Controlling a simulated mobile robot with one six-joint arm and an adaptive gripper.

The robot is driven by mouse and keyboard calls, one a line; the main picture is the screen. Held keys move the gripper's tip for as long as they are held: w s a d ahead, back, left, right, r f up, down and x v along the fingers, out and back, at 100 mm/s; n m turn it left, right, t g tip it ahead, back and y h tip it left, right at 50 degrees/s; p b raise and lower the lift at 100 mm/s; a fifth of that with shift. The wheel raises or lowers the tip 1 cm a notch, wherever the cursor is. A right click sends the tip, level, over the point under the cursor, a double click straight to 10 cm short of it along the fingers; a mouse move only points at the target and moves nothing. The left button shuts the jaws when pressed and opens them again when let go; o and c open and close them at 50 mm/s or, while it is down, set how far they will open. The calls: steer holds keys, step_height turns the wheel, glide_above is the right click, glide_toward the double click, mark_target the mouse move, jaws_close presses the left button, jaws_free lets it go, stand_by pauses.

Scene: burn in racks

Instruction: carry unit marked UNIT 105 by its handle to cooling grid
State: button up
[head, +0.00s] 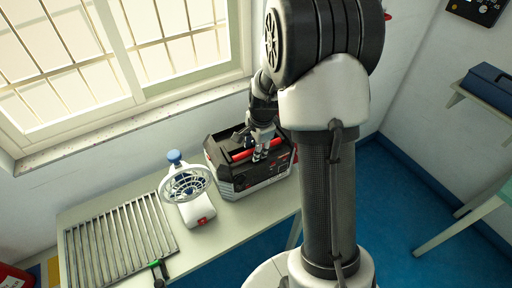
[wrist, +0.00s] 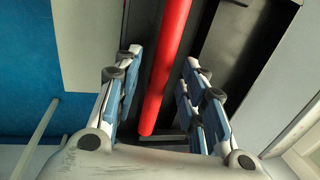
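A black and grey unit (head: 262,188) with a red handle bar (head: 243,155) stands upright on the table below the window. I cannot read any marking on it. My gripper (head: 262,150) is over the top of the unit, pointing down at the handle. In the wrist view, the red handle (wrist: 166,70) runs between the two fingers of my gripper (wrist: 160,85), with gaps on both sides. The gripper is open. The cooling grid (head: 120,238), a rack of metal bars, lies empty at the table's left end. My arm hides some of the unit's right side.
A white fan-like device (head: 197,208) with a round cage and blue knob stands between grid and unit. A green and black tool (head: 158,272) lies at the grid's front edge. A red object (head: 14,277) is at the lower left. A blue case (head: 488,88) sits on a right-hand shelf.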

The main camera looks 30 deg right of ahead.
steer(key=shift+c, duration=0.3)
jaws_close()
steer(key=shift+r, duration=0.1)
